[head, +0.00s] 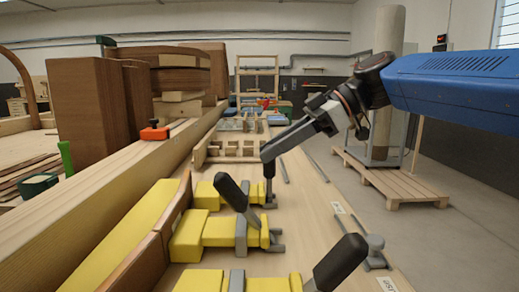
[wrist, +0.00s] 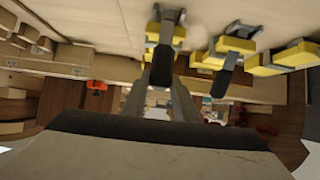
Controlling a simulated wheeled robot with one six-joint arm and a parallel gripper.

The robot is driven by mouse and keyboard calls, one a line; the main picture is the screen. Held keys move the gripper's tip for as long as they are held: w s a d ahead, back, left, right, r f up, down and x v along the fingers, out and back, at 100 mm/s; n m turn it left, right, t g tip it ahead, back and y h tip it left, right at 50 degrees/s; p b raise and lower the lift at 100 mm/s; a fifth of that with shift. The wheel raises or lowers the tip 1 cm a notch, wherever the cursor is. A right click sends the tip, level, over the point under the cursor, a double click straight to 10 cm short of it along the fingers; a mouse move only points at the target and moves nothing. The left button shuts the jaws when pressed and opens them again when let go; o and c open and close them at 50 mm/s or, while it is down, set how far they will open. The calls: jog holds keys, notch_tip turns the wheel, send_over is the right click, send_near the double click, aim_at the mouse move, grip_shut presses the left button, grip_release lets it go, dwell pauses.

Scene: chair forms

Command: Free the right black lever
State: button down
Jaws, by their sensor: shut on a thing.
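Three yellow toggle clamps with black levers stand in a row along the curved wooden form. My gripper (head: 266,160) is at the farthest yellow clamp (head: 212,194). It is shut on that clamp's black lever (wrist: 162,66), which stands between the two fingers in the wrist view; the head view largely hides this lever behind the gripper. The middle black lever (head: 231,193) tilts up and left over its clamp (head: 215,232). The nearest black lever (head: 340,262) tilts up and right. Both stand apart from my gripper.
The curved wooden form (head: 150,255) and a long beam (head: 90,210) border the clamps on the left. Tall brown blocks (head: 90,105) stand behind. An orange clamp (head: 154,133) sits on the beam. A pallet (head: 390,177) lies on the floor at right.

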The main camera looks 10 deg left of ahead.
jog(key=shift+w+d+f+g+y, duration=0.25)
jog(key=shift+d+f+y, duration=0.35)
jog(key=shift+d, duration=0.65)
jog(key=shift+w+d+f+g+y, duration=0.15)
jog(key=shift+w+d+f+y, duration=0.35)
jog(key=shift+d, duration=0.75)
jog(key=shift+w+d+f+g+y, duration=0.2)
jog(key=shift+d+f+y, duration=0.5)
jog(key=shift+d, duration=0.55)
jog(key=c, duration=1.4)
grip_release()
jog(key=shift+r, duration=0.15)
jog(key=shift+d, duration=0.1)
jog(key=shift+d+r, duration=0.1)
jog(key=shift+d, duration=0.1)
jog(key=v, duration=1.6)
jog(key=shift+d, duration=0.45)
